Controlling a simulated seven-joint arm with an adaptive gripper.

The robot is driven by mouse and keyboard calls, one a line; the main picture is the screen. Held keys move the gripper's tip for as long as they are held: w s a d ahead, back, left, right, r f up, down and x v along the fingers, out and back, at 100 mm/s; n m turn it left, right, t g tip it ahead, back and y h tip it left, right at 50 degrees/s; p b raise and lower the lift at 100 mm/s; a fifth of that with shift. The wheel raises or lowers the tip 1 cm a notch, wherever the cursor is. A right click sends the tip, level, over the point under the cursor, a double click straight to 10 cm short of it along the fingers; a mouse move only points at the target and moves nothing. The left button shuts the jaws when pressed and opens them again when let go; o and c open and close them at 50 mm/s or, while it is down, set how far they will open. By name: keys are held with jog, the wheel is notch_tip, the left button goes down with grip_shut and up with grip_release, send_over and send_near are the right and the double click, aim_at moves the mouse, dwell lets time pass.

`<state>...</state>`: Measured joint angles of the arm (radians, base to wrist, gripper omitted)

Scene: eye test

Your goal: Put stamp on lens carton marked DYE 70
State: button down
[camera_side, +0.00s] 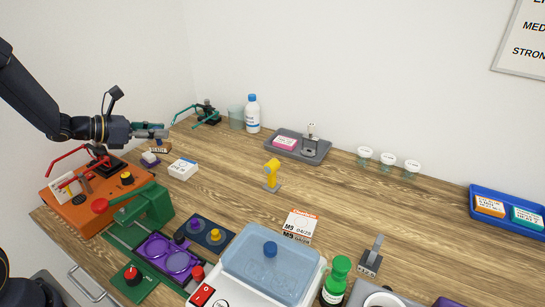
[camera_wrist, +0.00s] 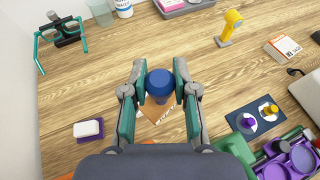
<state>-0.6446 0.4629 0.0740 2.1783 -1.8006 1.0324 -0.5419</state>
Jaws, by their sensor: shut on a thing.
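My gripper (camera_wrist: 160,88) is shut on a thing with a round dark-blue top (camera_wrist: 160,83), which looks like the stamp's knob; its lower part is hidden. In the side view my gripper (camera_side: 160,132) is at the left, above the table, and the held thing is hard to make out. An orange carton (camera_wrist: 150,114) shows below the held thing, partly covered by it; the gap between them cannot be told. Its label is too small to read, so I cannot tell whether it is marked DYE 70.
An orange machine (camera_side: 75,212) and a green press (camera_side: 155,205) stand left front. A white carton (camera_side: 183,168), a yellow upright tool (camera_side: 272,172) and a grey tray (camera_side: 323,150) with a pink carton (camera_side: 284,142) are nearby. A blue tray (camera_side: 530,233) holds orange and teal cartons.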

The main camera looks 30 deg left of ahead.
jog(key=w+f, duration=0.2)
jog(key=w+a+f, duration=0.1)
jog(key=w+f, duration=0.3)
jog(key=f, duration=0.1)
jog(key=shift+w+a, duration=0.35)
jog(key=shift+w, duration=0.05)
jog(key=shift+w+f, duration=0.1)
jog(key=shift+f, duration=1.4)
jog(key=shift+f, duration=0.1)
jog(key=c, duration=0.9)
grip_release()
